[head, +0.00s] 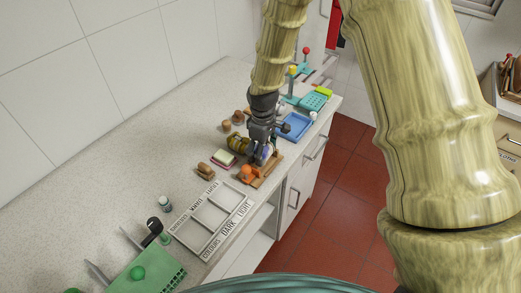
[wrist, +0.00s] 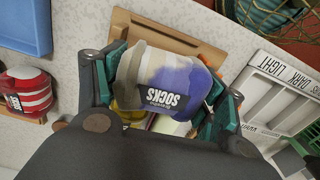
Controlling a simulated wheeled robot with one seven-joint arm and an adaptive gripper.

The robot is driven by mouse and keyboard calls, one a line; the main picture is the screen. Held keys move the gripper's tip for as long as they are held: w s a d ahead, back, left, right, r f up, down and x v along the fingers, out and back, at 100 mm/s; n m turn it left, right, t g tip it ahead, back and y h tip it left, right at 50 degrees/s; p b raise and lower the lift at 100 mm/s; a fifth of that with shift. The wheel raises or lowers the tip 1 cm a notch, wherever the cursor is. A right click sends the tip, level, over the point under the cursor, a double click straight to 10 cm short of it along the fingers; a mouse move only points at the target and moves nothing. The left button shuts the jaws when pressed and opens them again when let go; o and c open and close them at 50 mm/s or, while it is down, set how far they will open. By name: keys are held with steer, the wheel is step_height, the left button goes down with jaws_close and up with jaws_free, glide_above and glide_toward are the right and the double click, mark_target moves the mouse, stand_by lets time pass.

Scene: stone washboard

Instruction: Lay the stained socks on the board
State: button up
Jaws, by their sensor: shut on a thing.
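My gripper (head: 262,156) points down over the near edge of the counter, and its teal fingers show in the wrist view (wrist: 172,85). It is shut on a rolled pair of socks (wrist: 165,75), blue-purple and white with a grey-brown stained part and a black SOCKS label. A wooden board (wrist: 150,24) with a slot lies under and behind the socks; in the head view the board (head: 268,178) is partly hidden by the gripper. I cannot tell whether the socks touch it.
A white sorting tray (head: 236,213) marked COLOURS, DARK, LIGHT lies nearer me. A blue tray (head: 296,126) is beyond the gripper. A red striped bundle (wrist: 28,92) sits at the left in the wrist view. A yellow-green roll (head: 237,143), pink-and-green block (head: 223,160) and orange object (head: 246,172) crowd the gripper.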

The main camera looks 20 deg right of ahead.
steer(key=o, duration=1.1)
